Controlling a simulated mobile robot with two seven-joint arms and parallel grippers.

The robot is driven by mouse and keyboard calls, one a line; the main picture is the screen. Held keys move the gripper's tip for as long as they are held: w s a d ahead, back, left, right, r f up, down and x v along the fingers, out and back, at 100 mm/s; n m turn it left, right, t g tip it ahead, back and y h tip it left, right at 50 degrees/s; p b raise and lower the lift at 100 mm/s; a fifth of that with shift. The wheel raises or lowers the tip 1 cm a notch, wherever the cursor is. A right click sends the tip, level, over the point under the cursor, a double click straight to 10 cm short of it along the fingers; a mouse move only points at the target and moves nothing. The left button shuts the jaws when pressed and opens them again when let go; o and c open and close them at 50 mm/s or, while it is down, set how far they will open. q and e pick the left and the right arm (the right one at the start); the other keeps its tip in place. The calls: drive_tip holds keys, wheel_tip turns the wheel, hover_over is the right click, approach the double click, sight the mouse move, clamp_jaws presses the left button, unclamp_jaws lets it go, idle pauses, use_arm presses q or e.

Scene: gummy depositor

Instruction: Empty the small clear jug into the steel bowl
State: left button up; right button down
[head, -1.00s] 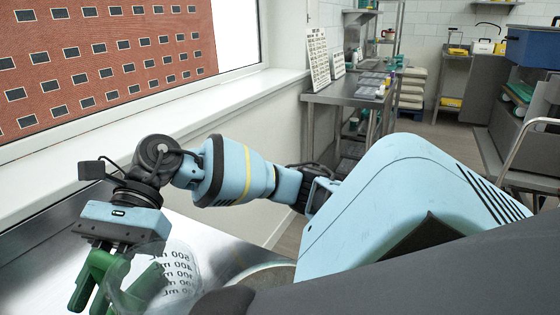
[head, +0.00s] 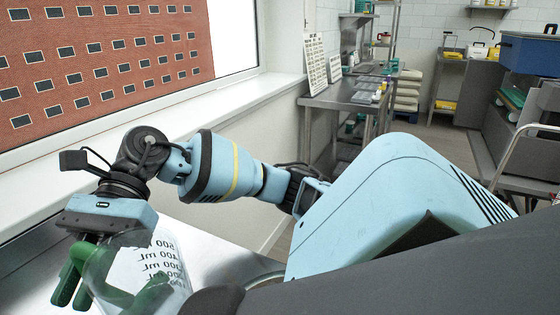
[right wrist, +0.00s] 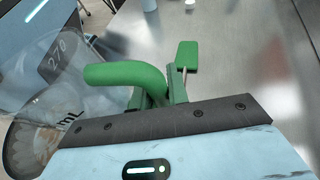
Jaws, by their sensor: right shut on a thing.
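The small clear jug (head: 150,262) is at the lower left of the head view, with its mL marks reading mirrored through the wall. My right gripper (head: 103,284) has green fingers and is shut on the jug, at its left side. In the right wrist view the jug (right wrist: 52,88) is at the left, beside the thick curved green finger, and looks tilted. Brownish contents (right wrist: 35,148) show at its lower left; what they are is unclear. A round grey rim (head: 262,279), perhaps the steel bowl's, is partly hidden at the bottom of the head view. My left gripper is out of view.
A shiny steel worktop (head: 203,243) lies under the jug, beside a white window sill (head: 232,112). A steel side table (head: 345,98) with small items stands farther back. A blue box (head: 530,52) is at the far right.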

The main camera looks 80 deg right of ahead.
drive_tip(key=s+a, duration=0.4)
drive_tip(key=a, duration=0.2)
drive_tip(key=shift+a+f+p, duration=0.15)
drive_tip(key=shift+a+p, duration=0.1)
drive_tip(key=shift+p, duration=0.2)
